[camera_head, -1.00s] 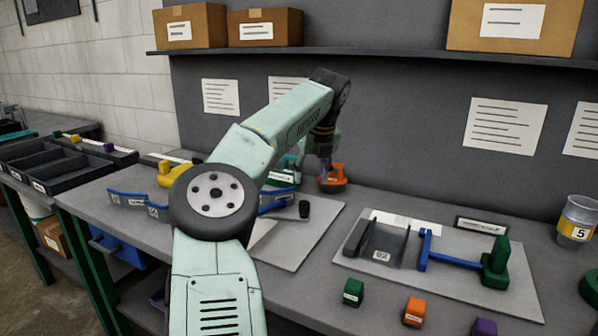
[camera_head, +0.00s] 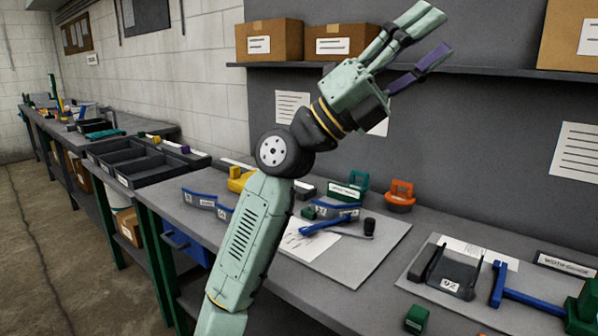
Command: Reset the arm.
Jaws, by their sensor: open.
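My gripper (camera_head: 438,32) is raised high above the bench in the head view, tilted up and to the right in front of the grey back panel. Its pale green and purple fingers are spread apart with nothing between them. My pale green arm rises from the bottom of the picture and bends at a dark round joint. The arm hides part of the bench and part of a blue bracket behind it.
A shelf (camera_head: 480,73) with cardboard boxes (camera_head: 342,41) is close behind the gripper. Black trays (camera_head: 150,166) stand left.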

